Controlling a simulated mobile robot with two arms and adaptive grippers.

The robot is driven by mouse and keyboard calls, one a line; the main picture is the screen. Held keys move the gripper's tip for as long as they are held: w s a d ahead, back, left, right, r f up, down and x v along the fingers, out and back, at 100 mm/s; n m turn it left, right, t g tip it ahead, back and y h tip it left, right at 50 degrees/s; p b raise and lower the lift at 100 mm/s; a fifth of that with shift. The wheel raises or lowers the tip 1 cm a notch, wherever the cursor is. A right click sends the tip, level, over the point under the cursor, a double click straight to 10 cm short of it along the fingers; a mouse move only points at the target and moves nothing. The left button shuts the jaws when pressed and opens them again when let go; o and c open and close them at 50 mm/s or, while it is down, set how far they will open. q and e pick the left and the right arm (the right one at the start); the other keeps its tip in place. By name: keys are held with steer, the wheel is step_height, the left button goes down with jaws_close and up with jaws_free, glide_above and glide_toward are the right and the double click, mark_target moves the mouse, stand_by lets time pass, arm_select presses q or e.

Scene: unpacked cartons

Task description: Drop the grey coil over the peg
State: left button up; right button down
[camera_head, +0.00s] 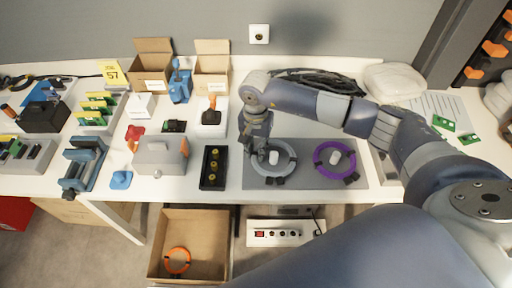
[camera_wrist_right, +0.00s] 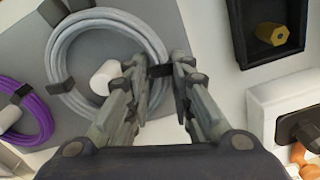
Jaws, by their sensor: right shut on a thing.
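The grey coil (camera_head: 293,160) is over the left part of a grey mat (camera_head: 308,182), at the left white peg (camera_head: 273,157). In the right wrist view the coil (camera_wrist_right: 105,17) rings this peg (camera_wrist_right: 103,77), which shows inside the loop near its lower edge. I cannot tell how high the coil is above the mat. My right gripper (camera_head: 262,155) is shut on the coil's rim at a black tie; its fingers also show in the right wrist view (camera_wrist_right: 160,72). My left gripper is not in view.
A purple coil (camera_head: 320,162) lies around the right white peg (camera_head: 336,157). A black tray (camera_head: 204,178) with several brass parts stands left of the mat. A grey box (camera_head: 160,158) is further left. An open carton (camera_head: 158,265) holding an orange ring is below the table edge.

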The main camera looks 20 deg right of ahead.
steer(key=shift+f+b, duration=0.35)
steer(key=shift+f, duration=0.1)
steer(key=c, duration=1.3)
jaws_free()
steer(key=shift+r, duration=0.1)
step_height(320, 180, up, 12)
